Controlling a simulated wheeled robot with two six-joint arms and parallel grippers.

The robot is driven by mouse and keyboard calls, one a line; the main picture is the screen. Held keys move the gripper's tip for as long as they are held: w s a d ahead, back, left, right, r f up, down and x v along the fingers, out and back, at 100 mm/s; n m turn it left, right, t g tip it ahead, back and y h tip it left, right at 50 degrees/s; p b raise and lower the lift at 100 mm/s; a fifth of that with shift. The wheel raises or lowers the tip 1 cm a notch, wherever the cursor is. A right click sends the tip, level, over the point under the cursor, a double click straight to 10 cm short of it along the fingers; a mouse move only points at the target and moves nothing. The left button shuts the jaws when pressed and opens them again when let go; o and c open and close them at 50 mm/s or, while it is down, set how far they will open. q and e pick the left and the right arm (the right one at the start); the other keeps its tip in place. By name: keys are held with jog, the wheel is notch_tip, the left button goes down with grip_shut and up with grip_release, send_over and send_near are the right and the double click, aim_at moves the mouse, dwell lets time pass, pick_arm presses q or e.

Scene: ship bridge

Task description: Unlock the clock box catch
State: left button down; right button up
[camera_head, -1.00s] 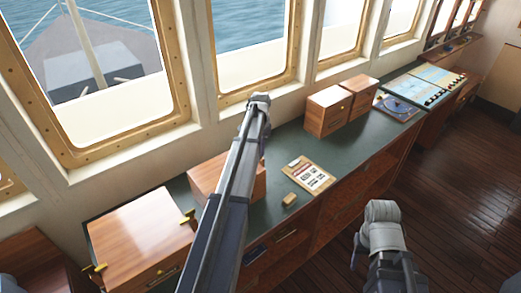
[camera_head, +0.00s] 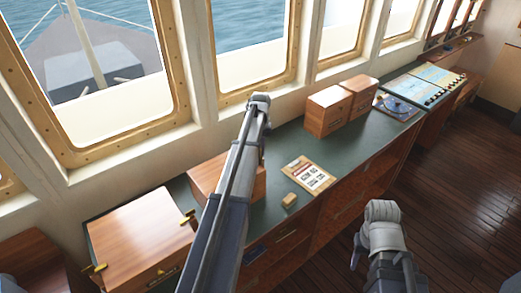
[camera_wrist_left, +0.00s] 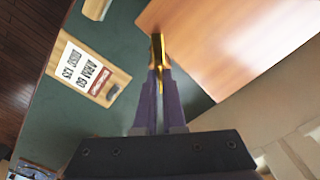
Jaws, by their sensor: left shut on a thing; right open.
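In the left wrist view my left gripper (camera_wrist_left: 157,72) is shut on a small brass catch (camera_wrist_left: 158,46) at the edge of a brown wooden box (camera_wrist_left: 235,40). In the head view this looks like the middle box (camera_head: 207,177), partly hidden behind my left arm. My left fingertips and the held catch are hidden there. My right arm shows at the lower right of the head view, away from the counter; its fingertips cannot be made out.
A larger box (camera_head: 140,235) with brass fittings (camera_head: 188,217) stands at the left of the green counter (camera_head: 268,212). A clipboard (camera_head: 308,175) and a small wooden block (camera_head: 289,200) lie right of the middle box. Two boxes (camera_head: 325,118) stand further back. Windows line the wall.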

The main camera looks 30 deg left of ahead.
pick_arm(q)
jog(key=n, duration=0.4)
jog(key=shift+n, duration=2.3)
jog(key=c, duration=1)
grip_release()
notch_tip(320, 180, up, 8)
jog(key=p, duration=0.8)
jog(key=shift+f, duration=0.1)
